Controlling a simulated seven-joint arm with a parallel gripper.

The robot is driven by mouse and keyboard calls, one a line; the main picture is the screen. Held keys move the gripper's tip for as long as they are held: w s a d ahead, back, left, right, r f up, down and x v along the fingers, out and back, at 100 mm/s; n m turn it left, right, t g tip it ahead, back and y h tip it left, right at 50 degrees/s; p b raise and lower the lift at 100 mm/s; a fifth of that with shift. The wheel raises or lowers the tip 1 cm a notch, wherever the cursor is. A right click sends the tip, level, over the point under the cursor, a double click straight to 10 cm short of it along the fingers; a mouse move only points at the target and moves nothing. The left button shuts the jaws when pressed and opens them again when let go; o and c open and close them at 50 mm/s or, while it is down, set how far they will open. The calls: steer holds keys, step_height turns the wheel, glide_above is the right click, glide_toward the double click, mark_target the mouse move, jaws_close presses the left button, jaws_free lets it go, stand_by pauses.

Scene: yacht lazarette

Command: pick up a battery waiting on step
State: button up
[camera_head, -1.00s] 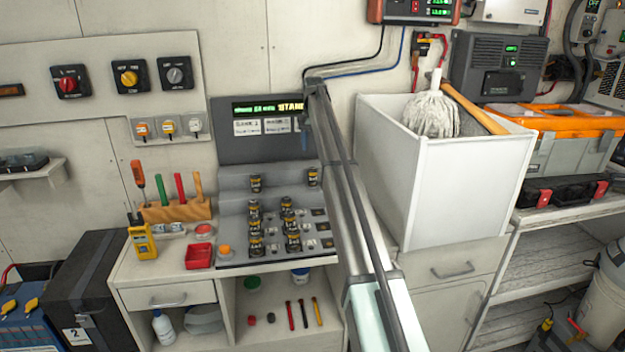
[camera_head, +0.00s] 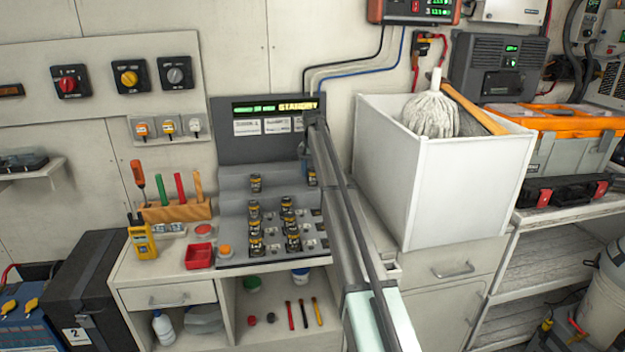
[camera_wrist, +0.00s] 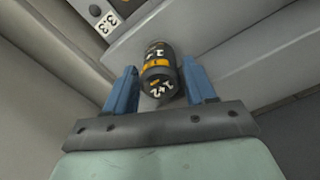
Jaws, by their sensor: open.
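A dark battery with an orange band and white marks (camera_wrist: 158,72) stands between the two blue fingers of my gripper (camera_wrist: 159,66) in the wrist view. The fingers are apart, with a small gap on each side of it. In the head view this battery (camera_head: 311,178) is on the right end of the raised step (camera_head: 283,184), partly hidden by my gripper, which comes down over it.
Several more batteries stand in the slotted tray (camera_head: 312,243) below the step. A display panel (camera_head: 262,146) rises behind. A white bin with a mop (camera_head: 455,185) stands close to the right of my arm. A red tray (camera_head: 199,256) sits at left.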

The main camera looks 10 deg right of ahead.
step_height(320, 180, down, 3)
steer(key=shift+r, duration=0.2)
steer(key=c, duration=1)
steer(key=shift+o, duration=0.2)
steer(key=shift+r, duration=0.15)
